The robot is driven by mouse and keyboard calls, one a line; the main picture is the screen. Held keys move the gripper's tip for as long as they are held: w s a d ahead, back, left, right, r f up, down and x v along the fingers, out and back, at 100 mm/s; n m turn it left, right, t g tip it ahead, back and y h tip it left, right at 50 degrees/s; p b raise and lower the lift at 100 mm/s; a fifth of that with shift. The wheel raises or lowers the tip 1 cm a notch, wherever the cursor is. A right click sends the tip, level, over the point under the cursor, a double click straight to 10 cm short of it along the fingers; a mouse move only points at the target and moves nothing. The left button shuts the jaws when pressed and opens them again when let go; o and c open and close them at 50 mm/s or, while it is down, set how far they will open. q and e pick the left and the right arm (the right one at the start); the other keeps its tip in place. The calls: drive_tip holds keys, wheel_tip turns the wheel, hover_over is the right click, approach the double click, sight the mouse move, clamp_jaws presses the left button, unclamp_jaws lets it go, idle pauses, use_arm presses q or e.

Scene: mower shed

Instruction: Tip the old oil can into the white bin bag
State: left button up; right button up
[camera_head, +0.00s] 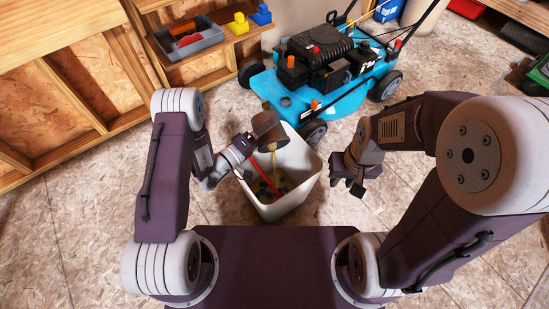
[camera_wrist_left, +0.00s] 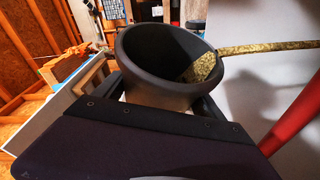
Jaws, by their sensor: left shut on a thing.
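The old oil can (camera_head: 268,125), a dark brown-grey cup shape, is held by my left gripper (camera_head: 257,136) above the white bin bag (camera_head: 299,199). The can is tilted over the bag's opening. A thin yellow-brown speckled stream (camera_head: 273,157) runs from its mouth down into the bag. In the left wrist view the can (camera_wrist_left: 150,85) has its round mouth showing, with the stream (camera_wrist_left: 265,47) leaving over its rim. The bag stands open on the floor with a red bar (camera_head: 263,178) and dark bits inside. My right gripper (camera_head: 347,184) looks open and empty, right of the bag.
A blue lawn mower (camera_head: 290,98) stands just behind the bag, its wheel close to the bag's far edge. A wooden shelf (camera_head: 215,55) at the back left holds a grey tray (camera_head: 188,42) and small coloured items. Floor is clear on the left.

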use_arm(q)
drive_tip(key=shift+s+d+r+m+h+b, duration=0.15)
drive_tip(key=shift+s+r+m+h+b, duration=0.15)
drive_tip(key=shift+m, duration=0.25)
drive_tip(key=shift+s+d+r+m+h+b, duration=0.1)
drive_tip(key=shift+s+m+h+b, duration=0.1)
drive_tip(key=shift+s+m+b, duration=0.3)
idle(0.9)
